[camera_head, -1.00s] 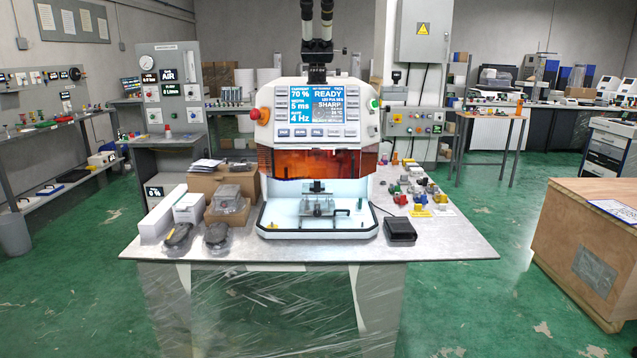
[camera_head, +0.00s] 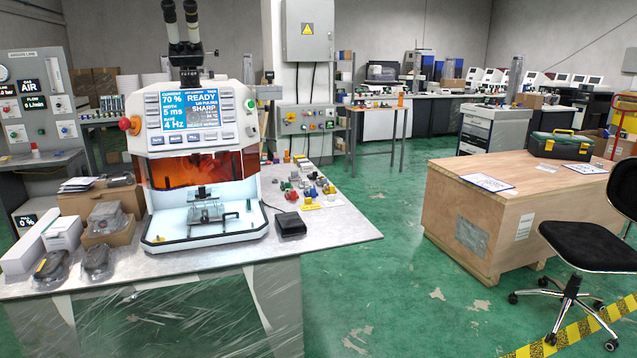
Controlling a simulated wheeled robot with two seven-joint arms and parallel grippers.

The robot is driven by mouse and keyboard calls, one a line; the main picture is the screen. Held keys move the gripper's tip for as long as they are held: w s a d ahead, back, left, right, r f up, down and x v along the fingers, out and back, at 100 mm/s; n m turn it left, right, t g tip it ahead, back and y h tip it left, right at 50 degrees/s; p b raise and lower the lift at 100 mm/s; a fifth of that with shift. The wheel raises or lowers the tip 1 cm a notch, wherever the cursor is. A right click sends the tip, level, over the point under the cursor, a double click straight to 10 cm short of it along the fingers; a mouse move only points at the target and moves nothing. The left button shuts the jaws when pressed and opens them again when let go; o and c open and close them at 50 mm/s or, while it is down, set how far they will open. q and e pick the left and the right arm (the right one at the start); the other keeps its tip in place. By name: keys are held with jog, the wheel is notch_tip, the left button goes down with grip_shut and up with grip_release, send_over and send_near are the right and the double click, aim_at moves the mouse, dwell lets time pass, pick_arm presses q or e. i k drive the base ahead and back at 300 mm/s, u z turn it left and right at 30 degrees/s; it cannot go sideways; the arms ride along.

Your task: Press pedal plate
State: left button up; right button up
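A white benchtop machine (camera_head: 195,150) with a lit screen reading READY and an orange window stands on the grey table. A black, low box-shaped unit (camera_head: 290,224) lies on the table just right of the machine's open white chamber. It looks like a pedal, but its plate is too small to make out clearly. Nothing touches it. Neither of my grippers shows in the head view.
The grey table (camera_head: 345,237) also holds boxes, wrapped dark items (camera_head: 97,261) at left and small coloured parts (camera_head: 312,190) at right. A wooden crate (camera_head: 510,225) and a black chair (camera_head: 590,245) stand to the right. Green floor lies free between table and crate.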

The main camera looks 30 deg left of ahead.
aim_at(293, 221)
jog(key=z, duration=0.95)
jog(key=k, duration=1.3)
jog(key=u, duration=1.95)
jog(key=i, duration=0.5)
jog(key=u, duration=0.05)
